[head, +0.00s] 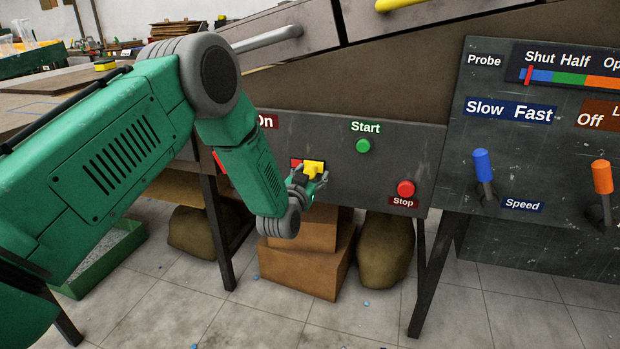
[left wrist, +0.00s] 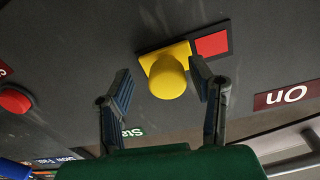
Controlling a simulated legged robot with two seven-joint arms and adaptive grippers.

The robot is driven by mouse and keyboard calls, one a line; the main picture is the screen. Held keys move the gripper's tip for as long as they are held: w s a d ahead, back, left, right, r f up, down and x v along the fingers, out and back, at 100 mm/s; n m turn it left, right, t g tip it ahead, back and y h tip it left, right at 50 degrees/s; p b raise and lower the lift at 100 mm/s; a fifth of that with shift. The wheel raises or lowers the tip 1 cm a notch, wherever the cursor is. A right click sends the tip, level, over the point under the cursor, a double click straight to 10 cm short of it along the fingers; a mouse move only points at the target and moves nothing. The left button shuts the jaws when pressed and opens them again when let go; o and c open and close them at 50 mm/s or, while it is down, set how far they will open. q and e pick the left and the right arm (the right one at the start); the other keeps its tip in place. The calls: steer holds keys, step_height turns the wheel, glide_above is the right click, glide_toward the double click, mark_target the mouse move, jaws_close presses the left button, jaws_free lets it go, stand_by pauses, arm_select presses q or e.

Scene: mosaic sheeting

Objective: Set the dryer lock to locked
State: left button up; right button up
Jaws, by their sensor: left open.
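A yellow knob (head: 314,167) on a square yellow base sits on the grey panel, with a red patch (head: 296,163) to its left. I take this to be the dryer lock; no lock label is readable. My left gripper (head: 314,185) is at the knob, partly covering it. In the left wrist view the left gripper (left wrist: 160,68) is open, its fingers on either side of the yellow knob (left wrist: 170,80). The red patch (left wrist: 212,45) is bare beside the base on a dark plate. Contact with the knob cannot be told. My right gripper is out of view.
A green Start button (head: 363,146) and a red Stop button (head: 405,189) are to the right on the same panel. A panel with a blue lever (head: 483,166) and an orange lever (head: 602,177) stands further right. Cardboard boxes (head: 310,262) and sacks are below.

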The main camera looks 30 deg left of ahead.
arm_select(q)
steer(key=s+d, duration=0.2)
steer(key=s, duration=0.9)
steer(key=shift+s+d, duration=0.15)
steer(key=shift+s, duration=0.2)
steer(key=shift+f, duration=0.1)
